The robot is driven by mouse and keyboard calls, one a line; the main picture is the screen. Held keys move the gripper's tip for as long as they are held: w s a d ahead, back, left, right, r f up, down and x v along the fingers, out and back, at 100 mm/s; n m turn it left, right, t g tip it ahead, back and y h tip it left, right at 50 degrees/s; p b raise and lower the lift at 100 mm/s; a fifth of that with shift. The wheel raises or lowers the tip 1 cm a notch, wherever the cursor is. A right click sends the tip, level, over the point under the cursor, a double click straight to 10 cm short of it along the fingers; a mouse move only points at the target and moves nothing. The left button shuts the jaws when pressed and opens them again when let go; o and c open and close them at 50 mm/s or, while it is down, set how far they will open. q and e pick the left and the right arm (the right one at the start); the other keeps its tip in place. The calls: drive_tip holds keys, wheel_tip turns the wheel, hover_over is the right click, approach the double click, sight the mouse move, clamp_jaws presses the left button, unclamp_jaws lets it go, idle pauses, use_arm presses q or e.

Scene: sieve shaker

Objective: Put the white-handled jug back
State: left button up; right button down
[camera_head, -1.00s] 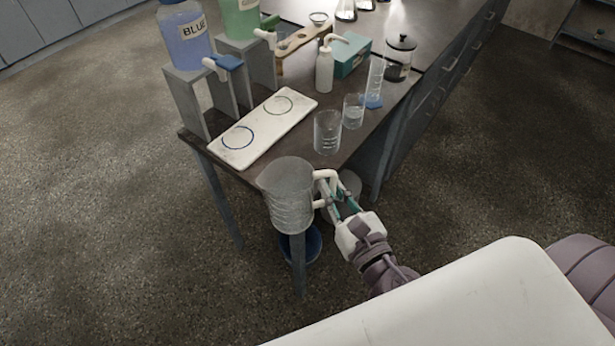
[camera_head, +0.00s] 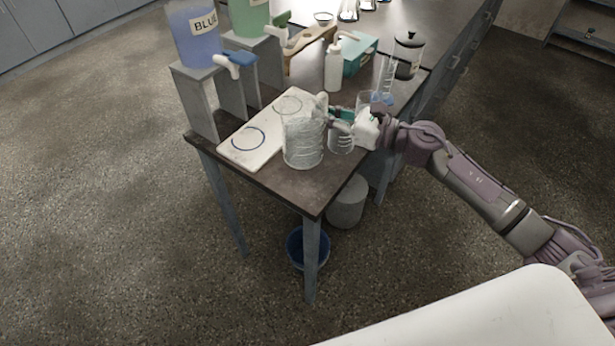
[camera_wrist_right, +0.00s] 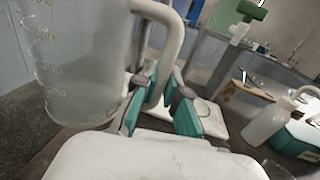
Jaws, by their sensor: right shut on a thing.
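The white-handled jug (camera_head: 303,145) is clear and upright, over the front part of the bench in the head view. Its left side overlaps the white tray (camera_head: 236,156) in the picture; whether its base touches the bench I cannot tell. My right gripper (camera_head: 328,114) is shut on its white handle, to the right of the body. In the right wrist view the jug (camera_wrist_right: 75,60) fills the left side, and the handle (camera_wrist_right: 172,40) runs between the fingers (camera_wrist_right: 160,105). My left gripper is not in view.
A beaker (camera_head: 341,140) stands close behind the jug and right gripper. Blue (camera_head: 195,38) and green (camera_head: 247,18) tap bottles stand on grey stands at left.

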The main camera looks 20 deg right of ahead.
wheel_tip(320, 180, down, 10)
drive_tip(key=shift+r, duration=0.25)
idle(0.4)
drive_tip(key=c, duration=1.6)
unclamp_jaws()
drive_tip(key=shift+f, duration=0.15)
drive_tip(key=o, duration=0.4)
drive_tip(key=shift+s+d, duration=0.1)
drive_tip(key=shift+b+v, duration=1.3)
drive_tip(key=shift+v, duration=4.6)
